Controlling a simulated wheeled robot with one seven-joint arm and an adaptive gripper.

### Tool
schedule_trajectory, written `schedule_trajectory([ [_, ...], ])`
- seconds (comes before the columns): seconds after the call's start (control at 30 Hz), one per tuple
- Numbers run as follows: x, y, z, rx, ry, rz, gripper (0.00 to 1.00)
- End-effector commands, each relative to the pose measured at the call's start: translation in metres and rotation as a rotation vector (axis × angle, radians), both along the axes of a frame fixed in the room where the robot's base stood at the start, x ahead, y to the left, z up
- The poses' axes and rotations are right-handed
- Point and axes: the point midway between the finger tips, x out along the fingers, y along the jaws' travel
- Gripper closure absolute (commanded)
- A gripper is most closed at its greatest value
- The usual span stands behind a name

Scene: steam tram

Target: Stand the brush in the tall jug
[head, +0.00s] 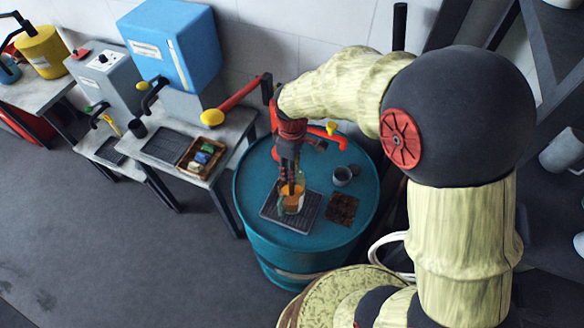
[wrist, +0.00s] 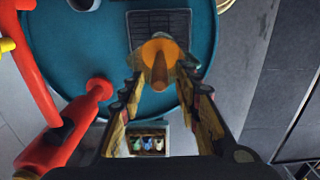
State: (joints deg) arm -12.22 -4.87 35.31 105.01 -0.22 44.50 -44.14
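A brown wooden handle (wrist: 160,72), which looks like the brush's, points up between the fingers of my gripper (wrist: 160,75). Its lower end meets an orange round shape (wrist: 152,48). In the head view this is an orange, pale-sided, jug-like form (head: 291,203) on a dark ribbed tray (head: 272,211). I cannot tell whether the orange is the jug's inside or part of the brush. The fingers are apart, with gaps on both sides of the handle. My gripper (head: 291,186) points down over it and hides part of it in the head view.
The tray lies on a blue drum (head: 265,242). A grey cup (head: 342,177) and a brown mat (head: 341,209) are at its right.

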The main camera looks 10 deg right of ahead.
Motion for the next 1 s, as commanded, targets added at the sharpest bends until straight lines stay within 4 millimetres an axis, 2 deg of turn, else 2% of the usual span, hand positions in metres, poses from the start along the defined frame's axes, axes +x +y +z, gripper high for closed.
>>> schedule_trajectory([
  [0.3,0.0,0.0,0.0,0.0,0.0,0.0,0.63],
  [0.43,0.001,0.0,0.008,0.0,-0.001,0.0,0.63],
  [0.57,0.001,0.0,0.028,0.001,-0.004,0.0,0.63],
  [0.8,0.001,0.001,0.078,0.001,-0.004,0.0,0.63],
  [1.0,0.001,0.001,0.107,0.0,-0.001,0.0,0.63],
])
